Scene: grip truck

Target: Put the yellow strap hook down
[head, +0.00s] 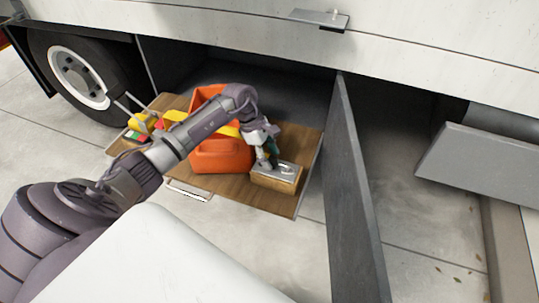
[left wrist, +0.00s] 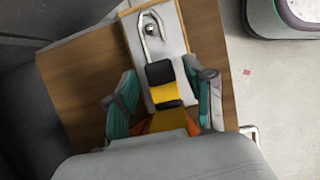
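The yellow strap hook (left wrist: 160,80) has a bare metal hook end, a black collar and a yellow strap. In the left wrist view it lies over the pale top of a small wooden block (head: 275,180). My left gripper (left wrist: 162,98) is above it, with one teal finger on each side of the strap. Gaps show between the fingers and the strap, so the gripper looks open. In the head view my left gripper (head: 266,158) is at the block's left edge, and the hook is small there. My right gripper is not in view.
The block stands on a wooden pull-out tray (head: 240,194) under the truck. An orange container (head: 221,157) stands left of the block, with yellow items (head: 143,122) farther left. A grey panel (head: 352,190) rises close to the tray's right side.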

